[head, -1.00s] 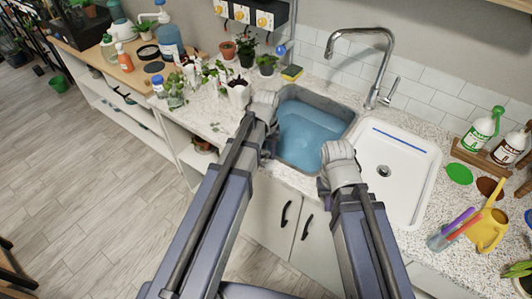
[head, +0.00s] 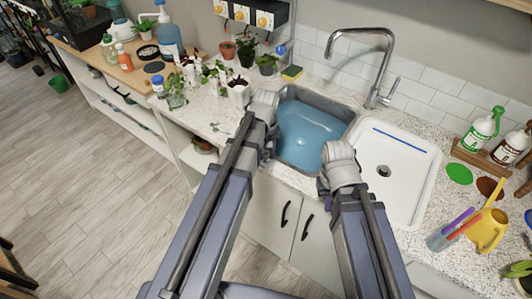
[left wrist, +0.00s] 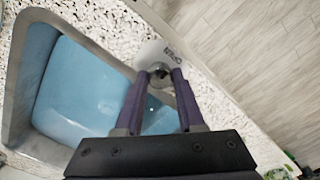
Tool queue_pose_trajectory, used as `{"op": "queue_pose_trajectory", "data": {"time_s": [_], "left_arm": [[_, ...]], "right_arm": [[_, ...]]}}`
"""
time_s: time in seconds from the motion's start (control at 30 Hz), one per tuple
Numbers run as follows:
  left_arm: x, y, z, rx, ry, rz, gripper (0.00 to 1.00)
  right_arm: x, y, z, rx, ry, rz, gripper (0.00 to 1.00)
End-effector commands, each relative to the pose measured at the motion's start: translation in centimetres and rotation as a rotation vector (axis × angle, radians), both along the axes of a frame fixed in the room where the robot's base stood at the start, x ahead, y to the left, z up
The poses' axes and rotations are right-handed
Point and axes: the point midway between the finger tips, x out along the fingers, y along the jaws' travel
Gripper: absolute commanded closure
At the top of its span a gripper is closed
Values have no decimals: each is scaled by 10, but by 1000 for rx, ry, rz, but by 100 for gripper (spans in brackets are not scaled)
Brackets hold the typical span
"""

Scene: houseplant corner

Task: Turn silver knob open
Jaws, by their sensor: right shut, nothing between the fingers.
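The silver knob (left wrist: 160,71) shows in the left wrist view, small and round, at the middle of a pale round plate (left wrist: 152,52). The plate has dark lettering that seems to read OPEN, upside down. My left gripper (left wrist: 160,76) has its two purple fingers on either side of the knob, with the tips against it. In the head view my left gripper (head: 268,149) is mostly hidden by its own arm at the sink's left edge, and the knob cannot be seen. My right gripper (head: 322,186) is almost wholly hidden behind its arm at the sink's front edge; it is shut and empty.
A sink basin (head: 345,106) of blue water lies beyond my arms, with a tall faucet (head: 386,70) behind it. A white drainer tray (head: 410,185) is on the right. Potted plants (head: 238,88) crowd the left counter. A yellow watering can (head: 487,230) stands far right.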

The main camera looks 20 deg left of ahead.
Motion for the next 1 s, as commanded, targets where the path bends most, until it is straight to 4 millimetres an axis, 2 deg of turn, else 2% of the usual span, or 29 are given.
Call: {"op": "queue_pose_trajectory", "data": {"time_s": [0.03, 0.27, 0.67, 1.0], "left_arm": [[0, 0, 0, 0, 0, 1, 58], [0, 0, 0, 0, 0, 0, 32], [0, 0, 5, 0, 0, 0, 32], [0, 0, 40, 0, 0, 0, 32]], "right_arm": [[0, 0, 0, 0, 0, 0, 100], [0, 0, 0, 0, 0, 0, 100], [0, 0, 5, 0, 0, 0, 100], [0, 0, 40, 0, 0, 0, 100]]}}
